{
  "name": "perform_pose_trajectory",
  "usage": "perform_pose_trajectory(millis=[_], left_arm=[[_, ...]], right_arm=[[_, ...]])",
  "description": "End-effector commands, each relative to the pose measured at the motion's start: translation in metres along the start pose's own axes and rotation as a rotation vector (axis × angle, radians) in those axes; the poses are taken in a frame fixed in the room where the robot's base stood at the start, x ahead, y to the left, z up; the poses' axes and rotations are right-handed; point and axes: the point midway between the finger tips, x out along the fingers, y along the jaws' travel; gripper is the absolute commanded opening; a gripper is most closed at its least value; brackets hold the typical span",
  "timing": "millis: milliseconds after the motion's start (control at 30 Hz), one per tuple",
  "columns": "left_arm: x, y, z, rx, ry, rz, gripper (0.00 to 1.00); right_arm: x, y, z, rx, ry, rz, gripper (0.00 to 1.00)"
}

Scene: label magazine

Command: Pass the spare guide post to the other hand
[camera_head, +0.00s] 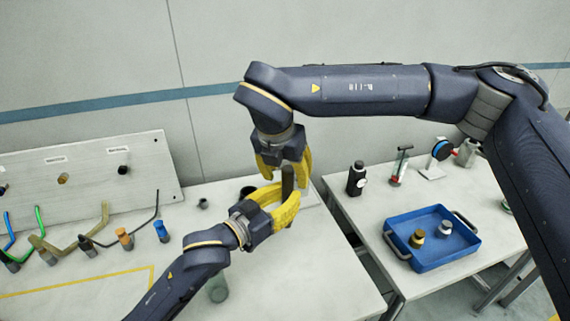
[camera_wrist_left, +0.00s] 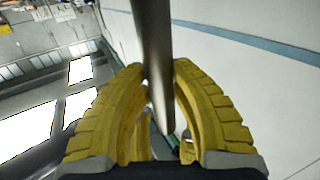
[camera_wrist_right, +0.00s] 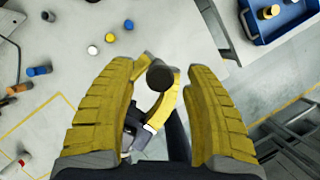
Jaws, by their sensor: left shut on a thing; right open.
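The spare guide post (camera_head: 288,181) is a dark, slim cylinder held roughly upright above the white table. My left gripper (camera_head: 284,204) is shut on it from below. The post also shows between the yellow fingers in the left wrist view (camera_wrist_left: 152,45). My right gripper (camera_head: 284,170) is open just above, pointing down, with its fingers spread near the post's upper end. In the right wrist view the post's round end (camera_wrist_right: 160,76) shows between the open fingers. Whether these fingers touch the post cannot be told.
A blue tray (camera_head: 463,257) with two small capped items stands on the right table. A black bottle (camera_head: 356,178) stands near that table's back left. A pegboard (camera_head: 100,205) and several bent coloured rods are at the left. A gap separates the tables.

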Motion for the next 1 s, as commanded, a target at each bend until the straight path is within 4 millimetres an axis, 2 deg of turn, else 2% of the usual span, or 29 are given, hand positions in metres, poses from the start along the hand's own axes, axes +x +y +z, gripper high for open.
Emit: perform_pose_trajectory(millis=[200, 567, 1000], left_arm=[[0.0, 0.0, -0.0007, 0.0, 0.002, 0.0, 0.0], [0.0, 0.0, -0.0007, 0.0, 0.001, 0.0, 0.0], [-0.0001, -0.0001, -0.0007, 0.0, 0.002, 0.0, 0.0]], right_arm=[[0.0108, -0.0001, 0.0002, 0.0, -0.001, 0.0, 0.52], [0.0124, 0.0, 0.0001, 0.0, -0.001, 0.0, 0.54], [0.0122, 0.0, 0.0001, 0.0, -0.001, 0.0, 0.03]])
